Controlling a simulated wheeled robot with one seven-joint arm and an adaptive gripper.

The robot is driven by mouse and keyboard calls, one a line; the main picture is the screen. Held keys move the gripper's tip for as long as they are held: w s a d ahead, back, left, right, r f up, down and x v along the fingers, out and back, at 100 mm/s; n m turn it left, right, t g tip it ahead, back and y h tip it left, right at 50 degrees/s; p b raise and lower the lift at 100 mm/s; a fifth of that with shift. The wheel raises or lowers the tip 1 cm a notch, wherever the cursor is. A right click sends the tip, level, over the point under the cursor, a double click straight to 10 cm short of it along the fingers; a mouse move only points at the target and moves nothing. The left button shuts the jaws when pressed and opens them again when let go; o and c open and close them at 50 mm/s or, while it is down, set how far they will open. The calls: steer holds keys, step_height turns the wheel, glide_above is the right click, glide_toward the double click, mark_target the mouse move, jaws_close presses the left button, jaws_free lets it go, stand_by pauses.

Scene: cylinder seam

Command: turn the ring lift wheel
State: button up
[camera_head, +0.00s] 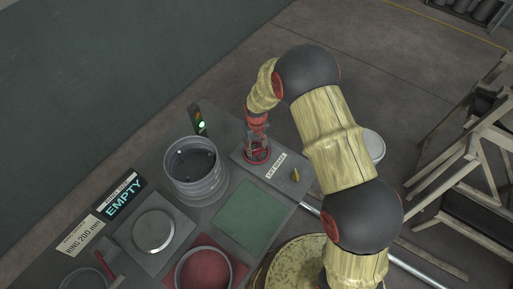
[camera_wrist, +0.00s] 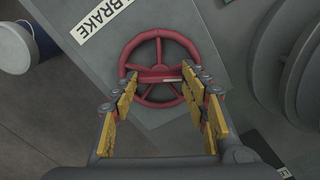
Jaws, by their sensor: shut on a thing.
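The ring lift wheel is a red spoked handwheel (camera_wrist: 157,42) on a grey plate in the wrist view. In the head view the wheel (camera_head: 257,157) sits on the plate beside the "LIFT BRAKE" label, partly hidden by my gripper. My gripper (camera_wrist: 167,83) reaches over the wheel from above, with yellow-padded fingers on either side of its middle crossbar. It is shut on the wheel. My gripper (camera_head: 257,143) also shows in the head view at the end of my arm, pointing down onto the wheel. The exact finger contact is partly hidden.
A grey metal cylinder (camera_head: 196,172) stands left of the wheel, with a lamp post lit green (camera_head: 201,125) behind it. A small yellow lever (camera_head: 296,174) is right of the wheel. A green mat (camera_head: 249,216) lies bare in front. Wooden trestles (camera_head: 470,165) stand at the right.

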mark_target(257, 149)
steer(key=shift+m, duration=0.5)
steer(key=o, duration=1.2)
steer(key=shift+c, duration=0.2)
steer(key=shift+r, duration=0.1)
step_height(257, 149, up, 12)
stand_by(0.3)
